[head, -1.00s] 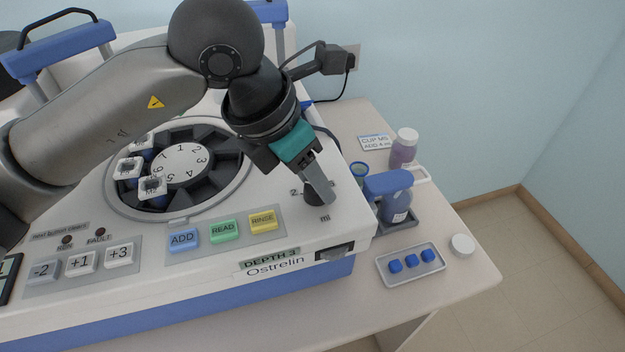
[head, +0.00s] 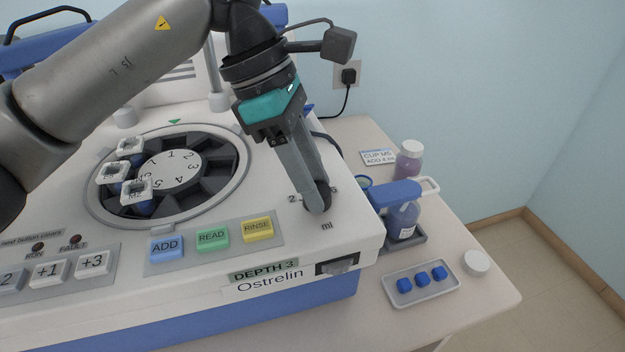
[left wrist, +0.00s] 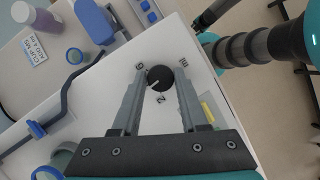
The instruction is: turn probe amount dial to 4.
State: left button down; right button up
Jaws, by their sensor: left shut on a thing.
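The probe amount dial (head: 317,198) is a round black knob on the front right of the white machine's top. In the left wrist view the dial (left wrist: 160,79) shows a white pointer line aimed to the lower left, between the printed 2 and 6. "ml" is printed on the other side. My left gripper (head: 316,206) reaches down over the dial, and its fingers are shut on the knob's sides. In the head view the fingers hide part of the knob and the marks behind it.
ADD (head: 166,249), READ (head: 212,237) and RINSE (head: 257,228) buttons lie left of the dial.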

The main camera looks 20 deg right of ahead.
pick_arm(q)
jog(key=shift+m, duration=0.6)
jog(key=shift+c, duration=2.2)
grip_release()
jog(key=p+v, duration=0.2)
jog(key=v, duration=1.3)
jog(key=shift+w, duration=0.2)
jog(key=shift+d+r, duration=0.15)
